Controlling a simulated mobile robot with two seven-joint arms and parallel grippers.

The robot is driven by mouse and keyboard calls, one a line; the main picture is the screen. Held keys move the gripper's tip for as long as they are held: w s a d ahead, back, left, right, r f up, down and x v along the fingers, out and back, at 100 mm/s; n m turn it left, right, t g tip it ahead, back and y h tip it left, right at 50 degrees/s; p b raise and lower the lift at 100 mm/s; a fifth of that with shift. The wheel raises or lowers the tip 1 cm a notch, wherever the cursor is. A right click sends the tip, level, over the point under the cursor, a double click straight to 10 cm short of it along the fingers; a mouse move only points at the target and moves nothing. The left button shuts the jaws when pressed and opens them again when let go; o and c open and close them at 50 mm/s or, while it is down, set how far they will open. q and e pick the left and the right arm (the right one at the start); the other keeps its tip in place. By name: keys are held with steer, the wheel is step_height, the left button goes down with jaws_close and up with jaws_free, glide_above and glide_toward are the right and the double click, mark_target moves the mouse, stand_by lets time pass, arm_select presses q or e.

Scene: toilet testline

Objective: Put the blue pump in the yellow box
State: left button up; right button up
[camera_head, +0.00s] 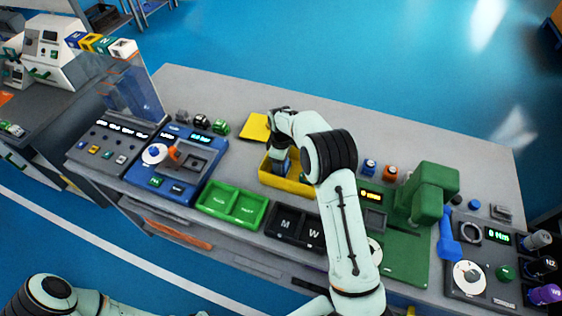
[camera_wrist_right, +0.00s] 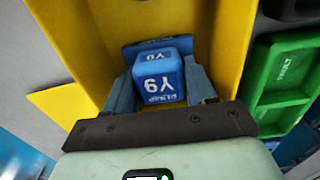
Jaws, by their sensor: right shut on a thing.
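The yellow box (camera_head: 290,187) stands open near the middle of the bench, with its yellow lid (camera_head: 254,127) behind it. My right gripper (camera_wrist_right: 160,88) points down into the box and is shut on the blue pump (camera_wrist_right: 158,78), a blue block with white lettering. In the right wrist view, yellow walls (camera_wrist_right: 230,50) surround the pump on several sides. A second blue, lettered face shows just behind it. Whether the pump touches the box floor cannot be told. My left gripper is out of view; only part of that arm shows at the lower left.
A green two-part tray (camera_head: 232,206) and a black tray (camera_head: 296,227) stand in front of the box. A blue test station (camera_head: 176,165) is to the left, a green press (camera_head: 425,195) to the right. The bench behind the box is mostly clear.

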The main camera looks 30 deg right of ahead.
steer(key=o, duration=1.4)
steer(key=shift+f, duration=0.15)
steer(key=shift+c, duration=0.2)
step_height(320, 180, up, 12)
steer(key=shift+r+p, duration=0.2)
steer(key=shift+p, duration=0.2)
